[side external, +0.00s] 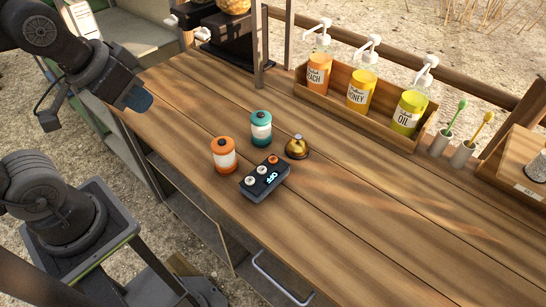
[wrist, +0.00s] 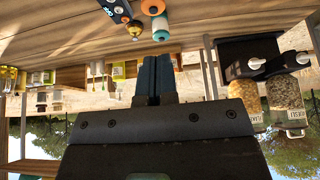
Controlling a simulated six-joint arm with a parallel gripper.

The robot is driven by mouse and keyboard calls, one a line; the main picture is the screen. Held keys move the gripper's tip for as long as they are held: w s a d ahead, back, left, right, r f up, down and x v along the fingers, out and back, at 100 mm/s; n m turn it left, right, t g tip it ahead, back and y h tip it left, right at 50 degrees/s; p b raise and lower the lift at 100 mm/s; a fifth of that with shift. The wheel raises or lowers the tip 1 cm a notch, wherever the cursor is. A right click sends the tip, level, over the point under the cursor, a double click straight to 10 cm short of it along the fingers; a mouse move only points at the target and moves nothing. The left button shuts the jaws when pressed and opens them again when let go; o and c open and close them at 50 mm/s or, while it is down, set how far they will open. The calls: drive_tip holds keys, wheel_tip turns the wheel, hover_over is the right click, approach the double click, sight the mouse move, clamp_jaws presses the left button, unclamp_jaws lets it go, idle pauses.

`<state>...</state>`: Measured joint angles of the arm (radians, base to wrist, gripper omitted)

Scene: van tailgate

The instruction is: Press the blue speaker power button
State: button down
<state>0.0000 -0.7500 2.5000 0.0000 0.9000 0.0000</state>
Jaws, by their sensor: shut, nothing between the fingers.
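A teal-blue and white cylinder (side external: 261,128), which may be the blue speaker, stands upright on the wooden counter. It also shows at the top of the wrist view (wrist: 160,29). No button can be made out on it. A matching orange cylinder (side external: 223,155) stands to its left. A black box (side external: 265,178) with knobs, an orange button and a lit display reading "OFF" lies just in front. My gripper (side external: 138,99) is at upper left, well apart from these things and above the counter's left end.
A gold bell (side external: 297,147) stands close to the right of the teal cylinder. A wooden rack (side external: 425,133) of pump bottles runs along the back, with brushes in holders to its right. A dark dispenser stand (side external: 225,35) is at back left. The front right counter is clear.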

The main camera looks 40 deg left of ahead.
drive_tip(key=shift+a, duration=0.1)
idle(0.7)
drive_tip(key=w+a+m+t+y, duration=0.3)
drive_tip(key=w+m, duration=0.5)
drive_tip(key=w, duration=0.2)
drive_tip(key=m+g+h, duration=0.3)
drive_tip(key=m+h, duration=0.7)
drive_tip(key=m, duration=1.9)
hover_over(272, 157)
wheel_tip(272, 157, down, 10)
drive_tip(key=shift+f, duration=0.2)
drive_tip(key=shift+f, duration=0.1)
drive_tip(key=shift+t, duration=0.3)
drive_tip(key=shift+f, duration=4.3)
